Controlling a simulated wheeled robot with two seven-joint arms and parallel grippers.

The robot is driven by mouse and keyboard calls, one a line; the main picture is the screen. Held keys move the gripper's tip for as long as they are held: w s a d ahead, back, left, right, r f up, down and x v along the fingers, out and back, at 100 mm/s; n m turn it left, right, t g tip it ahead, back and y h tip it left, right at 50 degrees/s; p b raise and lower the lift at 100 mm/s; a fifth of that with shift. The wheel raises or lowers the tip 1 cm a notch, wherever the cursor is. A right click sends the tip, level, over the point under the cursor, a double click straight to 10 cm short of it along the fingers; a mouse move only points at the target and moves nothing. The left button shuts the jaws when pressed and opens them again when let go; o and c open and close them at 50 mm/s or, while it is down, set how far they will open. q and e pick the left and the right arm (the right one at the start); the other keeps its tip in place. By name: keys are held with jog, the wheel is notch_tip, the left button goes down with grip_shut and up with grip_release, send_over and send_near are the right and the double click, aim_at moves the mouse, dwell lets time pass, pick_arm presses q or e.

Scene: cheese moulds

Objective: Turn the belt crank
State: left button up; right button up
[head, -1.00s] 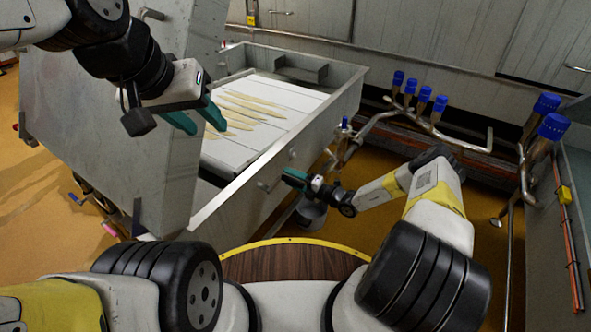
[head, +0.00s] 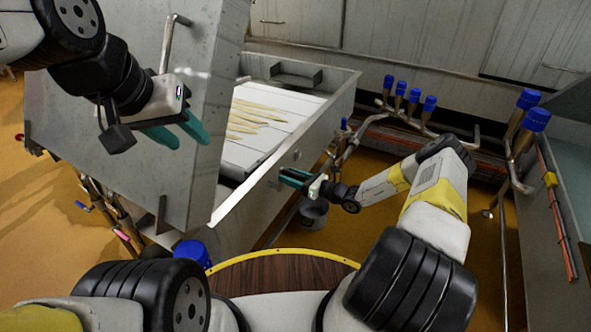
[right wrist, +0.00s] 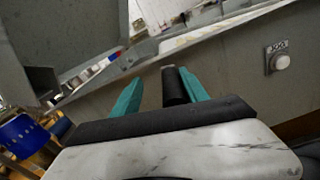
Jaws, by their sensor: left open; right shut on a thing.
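The belt crank's black handle (right wrist: 175,86) stands between the teal fingers of my right gripper (right wrist: 158,92) in the right wrist view. My right gripper is shut on it, close to the metal wall of the long vat. In the head view my right gripper (head: 292,177) is at the vat's near side wall, and the crank is mostly hidden by it. My left gripper (head: 178,134) is open and empty, held high in front of the tall metal panel, well away from the crank.
The vat (head: 258,192) holds a white belt (head: 262,147) with several pale strips. A bucket (head: 314,212) stands on the floor below my right gripper. Pipes with blue caps (head: 415,95) are to the right. A round button on a plate (right wrist: 281,62) is on the wall.

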jog(key=v, duration=0.7)
jog(key=shift+s+d, duration=0.25)
jog(key=shift+s, duration=0.05)
